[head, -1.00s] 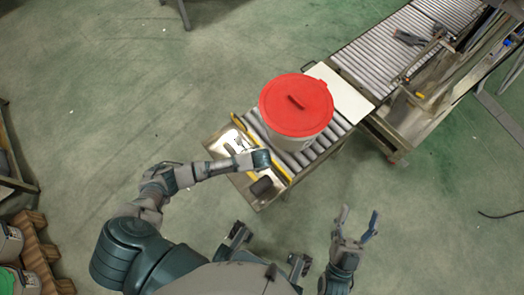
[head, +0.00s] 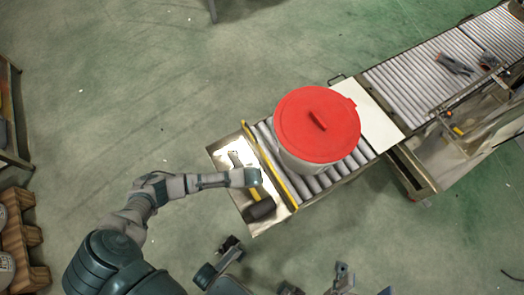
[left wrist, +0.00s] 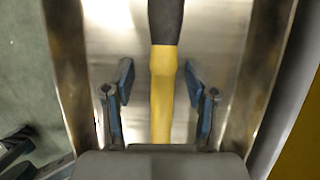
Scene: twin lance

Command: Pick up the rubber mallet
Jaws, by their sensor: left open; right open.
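The rubber mallet (head: 260,210) lies on the metal tray at the near end of the conveyor, its black head toward the bottom and its yellow handle running up and left. My left wrist is above the handle and hides part of it. In the left wrist view my left gripper (left wrist: 158,75) is open, its blue fingers on either side of the yellow handle (left wrist: 162,95) and apart from it. The black grip (left wrist: 165,20) extends beyond the fingertips. My right gripper (head: 364,280) is open and empty at the bottom edge, partly cut off, away from the conveyor.
A large bucket with a red lid (head: 317,123) stands on the rollers just right of the tray (head: 222,147). A yellow bar (head: 270,165) separates tray and rollers. A grey tool (head: 454,64) lies on the farther conveyor.

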